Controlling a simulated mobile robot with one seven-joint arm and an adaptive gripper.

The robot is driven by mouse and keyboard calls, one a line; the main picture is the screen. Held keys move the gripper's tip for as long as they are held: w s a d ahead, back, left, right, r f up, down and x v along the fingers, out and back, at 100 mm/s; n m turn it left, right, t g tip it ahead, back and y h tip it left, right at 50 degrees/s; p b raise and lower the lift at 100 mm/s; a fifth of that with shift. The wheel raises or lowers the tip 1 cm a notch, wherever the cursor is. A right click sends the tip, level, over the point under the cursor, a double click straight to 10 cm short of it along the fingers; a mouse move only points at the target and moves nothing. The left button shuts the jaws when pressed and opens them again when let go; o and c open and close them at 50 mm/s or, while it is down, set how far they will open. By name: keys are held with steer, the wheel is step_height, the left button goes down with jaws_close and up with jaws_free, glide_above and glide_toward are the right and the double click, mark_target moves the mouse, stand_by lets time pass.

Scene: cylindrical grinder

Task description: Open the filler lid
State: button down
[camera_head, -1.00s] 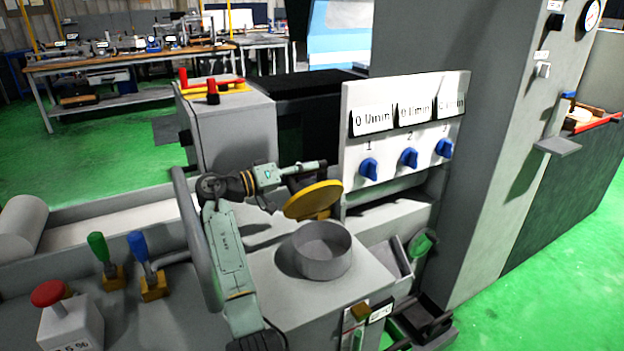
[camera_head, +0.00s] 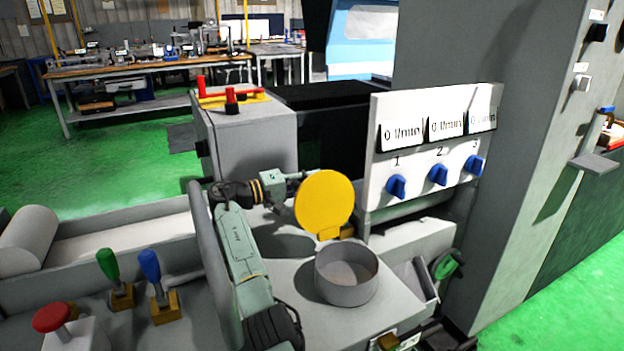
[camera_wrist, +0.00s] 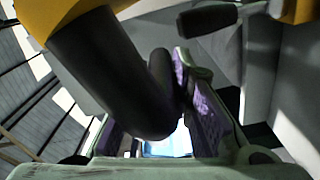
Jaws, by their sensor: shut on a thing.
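The yellow round filler lid (camera_head: 323,200) stands nearly upright on its hinge in the head view, behind the open grey filler neck (camera_head: 347,293). Its flat yellow face is turned toward the camera. My gripper (camera_wrist: 165,100) reaches the lid from behind and to its left, and the lid hides its fingertips in the head view. In the wrist view, the dark curved handle (camera_wrist: 95,60) of the lid passes between the purple-padded fingers, which are shut on it. A strip of the yellow lid shows at the top corners of the wrist view.
A panel with several blue knobs (camera_head: 438,174) stands right of the lid. A curved grey rail (camera_head: 206,245) runs close to my arm. Green (camera_head: 107,264) and blue (camera_head: 149,265) levers and a red button (camera_head: 51,317) are at the left.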

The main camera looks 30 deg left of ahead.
steer(key=shift+w+a+r, duration=0.1)
steer(key=shift+w+a, duration=0.05)
steer(key=shift+a, duration=0.05)
stand_by(0.3)
steer(key=c, duration=1.6)
jaws_free()
steer(key=shift+c, duration=0.2)
steer(key=shift+o, duration=1.1)
steer(key=shift+d, duration=0.1)
